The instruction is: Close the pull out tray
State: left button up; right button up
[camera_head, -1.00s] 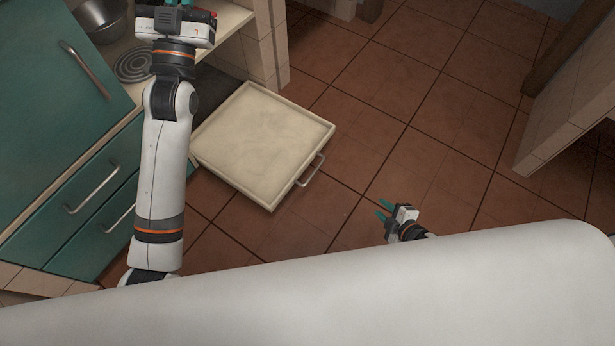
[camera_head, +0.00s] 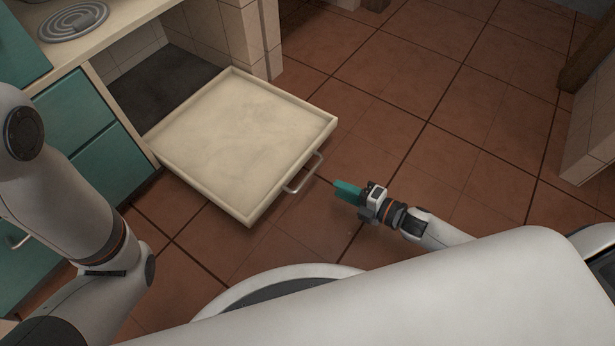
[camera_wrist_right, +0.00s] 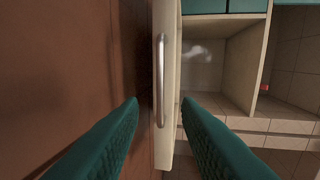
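The cream pull-out tray (camera_head: 240,135) is extended from a dark opening under the counter and is empty. Its metal bar handle (camera_head: 303,173) is on the front edge facing my right gripper. My right gripper (camera_head: 347,192) is just in front of the handle, to its right in the head view, with teal fingers apart. In the right wrist view the handle (camera_wrist_right: 160,80) runs upright between the open fingers (camera_wrist_right: 160,101), ahead of the tips, on the tray's pale front (camera_wrist_right: 169,145). I see no contact. My left arm shows at the left, but its gripper is out of frame.
Teal drawers (camera_head: 105,165) stand left of the tray, under a counter holding a coiled burner (camera_head: 73,20). A tiled post (camera_head: 245,35) stands behind the tray. Reddish floor tiles (camera_head: 430,120) to the right are clear.

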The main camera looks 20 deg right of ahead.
aim_at(309, 174)
jog(key=b+x, duration=0.5)
jog(key=x, duration=0.5)
jog(key=shift+w+f, duration=0.1)
jog(key=shift+f, duration=0.05)
jog(key=shift+w+a+b, duration=0.3)
jog(key=shift+w+b, duration=0.05)
jog(key=shift+b, duration=0.05)
grip_shut()
